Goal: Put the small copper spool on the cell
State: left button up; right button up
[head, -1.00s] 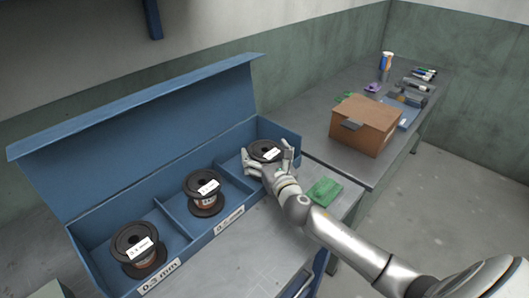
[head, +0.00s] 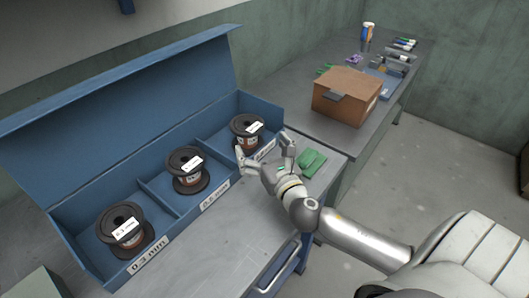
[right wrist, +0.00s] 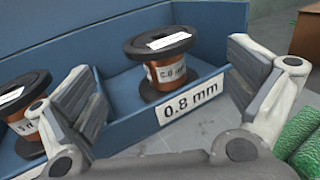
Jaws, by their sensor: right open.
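Three black-flanged copper spools stand upright in the blue compartmented box (head: 215,199). The left spool (head: 122,236) is in the compartment labelled 0.3 mm, the middle spool (head: 187,182) in the middle one, and the right spool (head: 246,141) in the right one. In the right wrist view the right spool (right wrist: 166,73) stands behind a front wall labelled 0.8 mm. I cannot tell which spool is the small one by size. My right gripper (head: 264,147) is open and empty, just in front of the right compartment, its fingers apart from the spool. My left gripper is not in view.
A green cloth-like object (head: 312,162) lies on the bench right of my right gripper. A cardboard box (head: 345,97) stands on the side bench, with small tools behind it. The bench top (head: 225,240) in front of the blue box is clear. The box's raised lid (head: 120,120) stands behind the spools.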

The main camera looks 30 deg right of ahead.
jog(key=shift+s+a, duration=0.15)
jog(key=shift+s, duration=0.95)
dwell(0.5)
